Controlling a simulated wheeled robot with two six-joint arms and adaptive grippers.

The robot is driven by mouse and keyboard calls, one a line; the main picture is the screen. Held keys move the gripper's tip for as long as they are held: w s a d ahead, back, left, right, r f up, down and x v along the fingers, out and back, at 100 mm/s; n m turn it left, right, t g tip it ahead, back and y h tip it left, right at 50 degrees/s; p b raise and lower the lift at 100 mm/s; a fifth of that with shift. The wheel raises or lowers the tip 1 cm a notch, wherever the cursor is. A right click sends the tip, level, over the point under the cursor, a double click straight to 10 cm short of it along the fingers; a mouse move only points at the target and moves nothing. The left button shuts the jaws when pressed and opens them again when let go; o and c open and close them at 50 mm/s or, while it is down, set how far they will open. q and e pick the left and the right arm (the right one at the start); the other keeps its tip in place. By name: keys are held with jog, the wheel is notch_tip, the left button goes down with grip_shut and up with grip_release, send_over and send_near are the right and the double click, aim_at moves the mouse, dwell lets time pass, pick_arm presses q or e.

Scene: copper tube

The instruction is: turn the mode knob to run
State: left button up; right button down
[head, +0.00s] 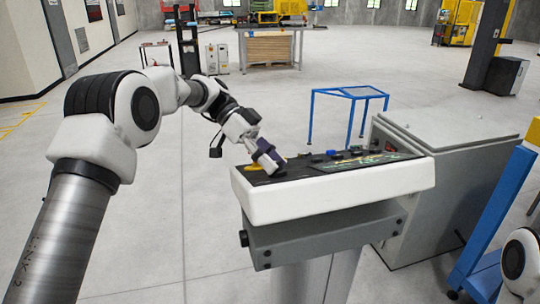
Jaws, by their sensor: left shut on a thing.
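The control panel (345,182) is a white-edged console with a black top, on a grey pedestal in the middle right of the head view. My left gripper (272,165) reaches down onto the left end of the panel top. It is shut on a small part there, which I take to be the mode knob, though the fingers hide it. A yellow patch (254,174) shows beside the fingertips. The knob's pointer and the run mark cannot be read. My right gripper is not in view.
A grey cabinet (455,190) stands right behind the panel. A blue frame stand (349,95) is beyond it, and a blue and yellow post (490,225) is at the right. The floor left of the panel is clear.

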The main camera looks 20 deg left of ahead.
pick_arm(q)
jog(key=shift+m+g+p, duration=0.3)
jog(key=shift+m+g, duration=0.1)
jog(key=shift+m, duration=0.3)
jog(key=o, duration=0.9)
jog(key=shift+c, duration=0.2)
jog(key=shift+o, duration=1.4)
jog(key=shift+d, duration=0.3)
